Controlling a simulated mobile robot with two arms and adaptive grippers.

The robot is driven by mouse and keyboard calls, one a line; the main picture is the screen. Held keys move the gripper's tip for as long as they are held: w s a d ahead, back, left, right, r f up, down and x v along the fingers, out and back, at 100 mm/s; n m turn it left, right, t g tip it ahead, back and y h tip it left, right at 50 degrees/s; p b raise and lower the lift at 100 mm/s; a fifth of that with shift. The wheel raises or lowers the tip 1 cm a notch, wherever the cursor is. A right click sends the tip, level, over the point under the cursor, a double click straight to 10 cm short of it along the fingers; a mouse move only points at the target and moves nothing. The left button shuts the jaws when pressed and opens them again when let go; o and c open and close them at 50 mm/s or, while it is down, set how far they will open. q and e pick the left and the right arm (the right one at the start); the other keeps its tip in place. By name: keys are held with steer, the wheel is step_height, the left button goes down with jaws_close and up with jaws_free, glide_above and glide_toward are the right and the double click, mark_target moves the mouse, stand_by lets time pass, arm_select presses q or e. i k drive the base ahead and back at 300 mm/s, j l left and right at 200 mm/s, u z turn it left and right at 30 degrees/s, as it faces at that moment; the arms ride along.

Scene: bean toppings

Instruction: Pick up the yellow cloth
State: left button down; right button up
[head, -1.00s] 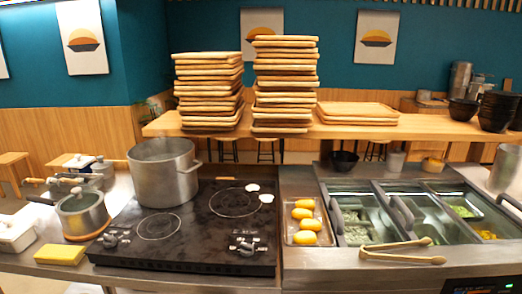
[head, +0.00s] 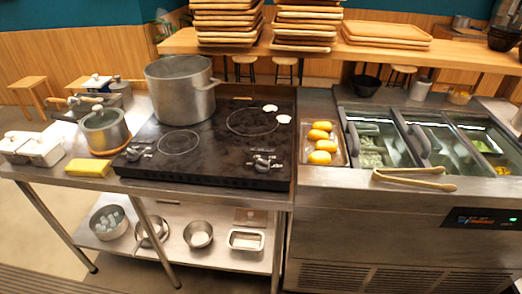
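The yellow cloth (head: 88,168) is a small flat block-like piece in the head view. It lies on the steel counter near its front edge, left of the black cooktop (head: 215,146). A small lidded pot (head: 105,132) stands just behind it, and white containers (head: 34,149) are to its left. Nothing covers the cloth. Neither of my grippers shows in the head view.
A large steel pot (head: 181,92) stands on the cooktop. Right of it are a tray with several yellow items (head: 320,150), wooden tongs (head: 414,180) and topping bins (head: 420,140). A lower shelf (head: 180,245) holds bowls. Floor in front at left is clear.

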mark_target(89, 167)
steer(key=u, duration=1.45)
